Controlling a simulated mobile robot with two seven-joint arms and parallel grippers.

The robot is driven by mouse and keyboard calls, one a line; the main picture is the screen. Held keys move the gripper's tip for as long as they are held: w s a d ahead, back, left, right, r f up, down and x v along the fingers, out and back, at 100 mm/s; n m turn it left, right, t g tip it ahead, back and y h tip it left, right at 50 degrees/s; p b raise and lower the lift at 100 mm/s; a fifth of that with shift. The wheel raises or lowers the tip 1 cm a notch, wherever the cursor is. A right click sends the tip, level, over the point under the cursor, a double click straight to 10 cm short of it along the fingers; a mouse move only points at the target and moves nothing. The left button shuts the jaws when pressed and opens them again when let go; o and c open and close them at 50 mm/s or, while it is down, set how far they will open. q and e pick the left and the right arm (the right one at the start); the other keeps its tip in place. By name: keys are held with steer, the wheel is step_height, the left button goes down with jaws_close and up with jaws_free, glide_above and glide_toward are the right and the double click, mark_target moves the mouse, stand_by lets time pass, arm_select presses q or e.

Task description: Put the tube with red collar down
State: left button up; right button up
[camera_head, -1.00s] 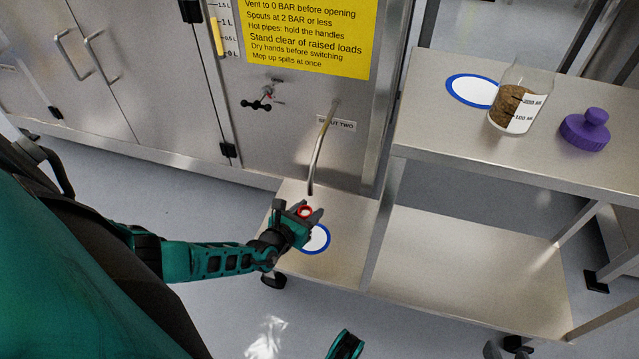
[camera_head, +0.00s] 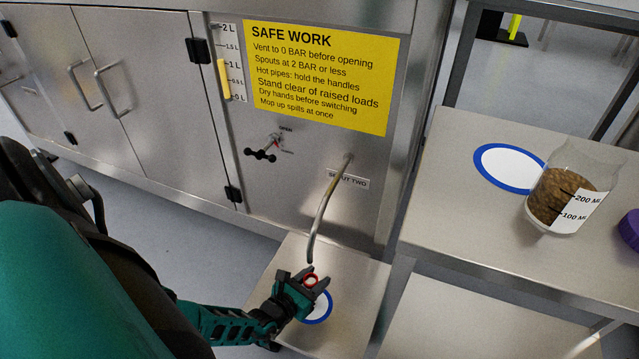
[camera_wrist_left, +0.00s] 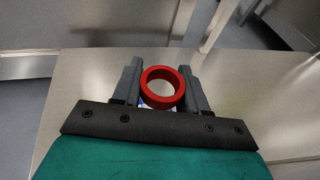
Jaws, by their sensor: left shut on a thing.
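The tube with red collar (camera_head: 311,280) is between the fingers of my left gripper (camera_head: 308,282), which is shut on it. Only its red ring-shaped top shows clearly; its body is hidden below the collar. In the left wrist view the red collar (camera_wrist_left: 163,88) sits between the two dark fingers (camera_wrist_left: 162,92). The gripper is over the low steel shelf, by a blue-ringed white disc (camera_head: 320,307) that it partly covers. The bent spout (camera_head: 322,215) ends just above the collar. I cannot tell whether the tube touches the shelf. My right gripper is not in view.
A valve handle (camera_head: 262,151) and a yellow safety sign (camera_head: 320,77) are on the steel cabinet. On the higher table at right, a jar of brown grains (camera_head: 565,195) stands beside another blue-ringed disc (camera_head: 508,167) and a purple stopper (camera_head: 630,229).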

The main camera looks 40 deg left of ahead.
arm_select(q)
steer(key=shift+w, duration=0.15)
steer(key=shift+f, duration=0.2)
steer(key=o, duration=1)
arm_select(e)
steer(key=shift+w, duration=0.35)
arm_select(q)
steer(key=shift+o, duration=0.2)
steer(key=shift+r, duration=0.2)
